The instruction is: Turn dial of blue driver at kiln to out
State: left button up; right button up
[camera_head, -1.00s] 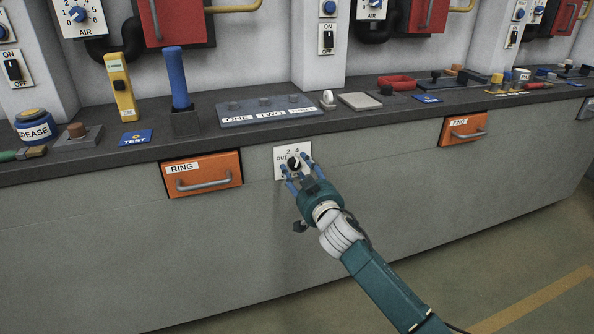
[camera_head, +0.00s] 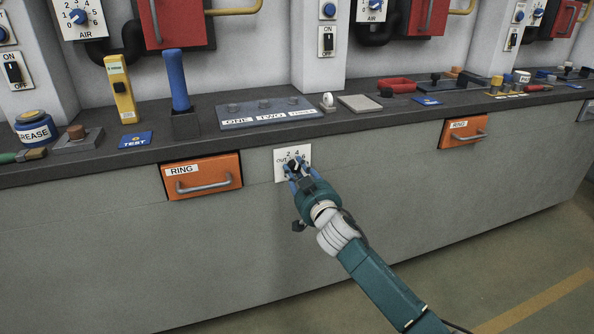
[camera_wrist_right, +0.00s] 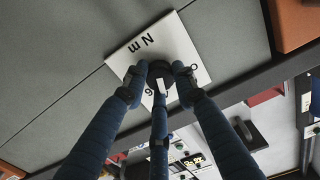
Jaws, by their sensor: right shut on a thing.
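The fingers hide part of the dial and some markings. A blue upright handle (camera_head: 176,80) stands in a dark holder on the counter, up and left. My left gripper is out of view.
An orange RING drawer (camera_head: 203,174) with a grey handle juts out left of the plate; another RING drawer (camera_head: 463,131) is to the right. The dark counter edge (camera_head: 240,146) overhangs above. The floor in front at right is clear.

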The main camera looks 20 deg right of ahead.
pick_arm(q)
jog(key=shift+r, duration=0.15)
pick_arm(e)
jog(key=shift+r, duration=0.25)
jog(key=shift+r+n+p, duration=0.1)
jog(key=shift+n+p, duration=0.5)
jog(key=shift+n, duration=0.3)
jog(key=n+p, duration=0.3)
jog(key=n, duration=0.5)
jog(key=shift+a, duration=0.1)
jog(key=shift+n, duration=0.5)
jog(key=n+p, duration=0.1)
jog(key=n, duration=0.2)
jog(key=shift+a, duration=0.1)
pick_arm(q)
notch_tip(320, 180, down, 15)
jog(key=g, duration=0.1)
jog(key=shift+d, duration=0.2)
pick_arm(e)
jog(key=shift+n, duration=1)
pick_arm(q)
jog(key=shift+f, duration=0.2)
pick_arm(e)
jog(key=shift+a, duration=0.1)
